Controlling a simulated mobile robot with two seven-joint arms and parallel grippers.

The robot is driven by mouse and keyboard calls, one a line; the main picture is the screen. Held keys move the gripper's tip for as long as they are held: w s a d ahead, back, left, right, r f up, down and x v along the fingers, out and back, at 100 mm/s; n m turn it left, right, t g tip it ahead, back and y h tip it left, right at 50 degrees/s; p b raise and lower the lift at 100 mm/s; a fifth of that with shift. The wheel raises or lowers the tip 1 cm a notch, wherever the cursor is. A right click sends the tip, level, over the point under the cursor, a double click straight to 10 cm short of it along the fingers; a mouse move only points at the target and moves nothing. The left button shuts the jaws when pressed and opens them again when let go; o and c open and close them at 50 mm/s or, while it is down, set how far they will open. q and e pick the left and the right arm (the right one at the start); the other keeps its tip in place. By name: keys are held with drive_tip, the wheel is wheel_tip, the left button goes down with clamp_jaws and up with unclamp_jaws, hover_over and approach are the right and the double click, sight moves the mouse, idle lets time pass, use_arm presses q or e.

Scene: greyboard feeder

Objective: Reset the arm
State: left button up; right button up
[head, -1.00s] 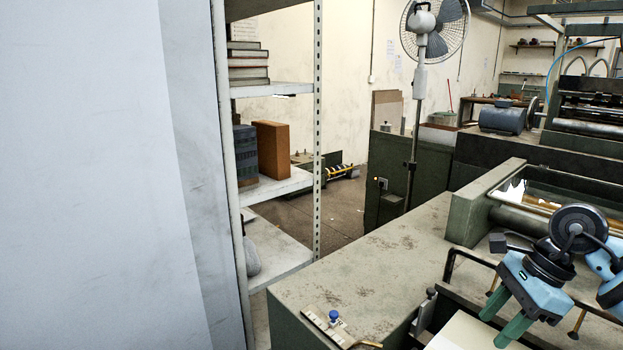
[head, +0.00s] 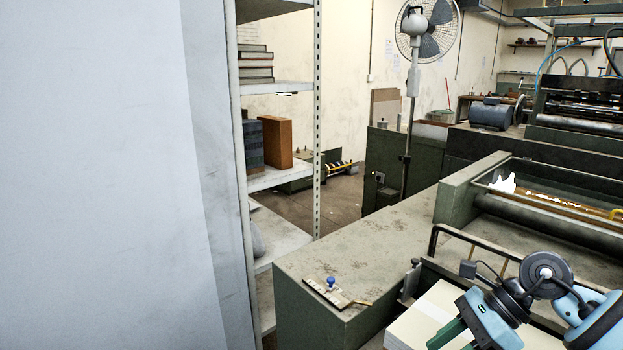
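My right arm comes in at the lower right. Its blue gripper (head: 457,340) has two green fingers pointing down and left, with a gap between them; their ends are partly cut off by the bottom edge. I see nothing held between the fingers. The gripper is over or beside a stack of pale boards (head: 425,310) in the feeder; I cannot tell whether it touches them. My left arm and gripper are not in view.
A green machine bench (head: 380,250) bears a small plate with a blue knob (head: 331,283). A black rail (head: 470,238) and a roller unit (head: 560,225) stand close to the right arm. A metal shelf (head: 280,178) and a pale panel (head: 100,180) fill the left.

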drive_tip(key=s+a+f+m+t+y+p, duration=0.1)
drive_tip(key=s+a+m+t+y, duration=0.2)
drive_tip(key=a+m+y, duration=0.3)
drive_tip(key=s+a+f+m+t+y+p, duration=0.1)
drive_tip(key=s+a+m+t+y, duration=0.2)
drive_tip(key=a+m+y, duration=0.4)
drive_tip(key=s+d+f+m+t+h, duration=0.3)
drive_tip(key=d+f+m+t+h, duration=0.25)
drive_tip(key=m, duration=0.75)
drive_tip(key=s+d+f+m+t+h, duration=0.25)
drive_tip(key=f+m+t+h, duration=0.4)
drive_tip(key=m, duration=0.65)
use_arm(q)
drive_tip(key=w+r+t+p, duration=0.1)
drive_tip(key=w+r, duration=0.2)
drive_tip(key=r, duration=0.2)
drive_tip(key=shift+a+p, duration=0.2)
drive_tip(key=shift+p, duration=0.15)
use_arm(e)
drive_tip(key=s+d+f+m+g+h, duration=0.1)
drive_tip(key=s+f+m+g+h, duration=0.2)
drive_tip(key=s+f, duration=0.4)
drive_tip(key=s+d+f+m+g+h, duration=0.2)
drive_tip(key=s+f+m+g+h, duration=0.2)
drive_tip(key=s+f+m, duration=0.4)
drive_tip(key=s+g, duration=0.1)
drive_tip(key=s, duration=0.3)
drive_tip(key=shift+s+d+g+h, duration=0.25)
drive_tip(key=shift+s+g+h, duration=0.05)
drive_tip(key=shift+s, duration=0.1)
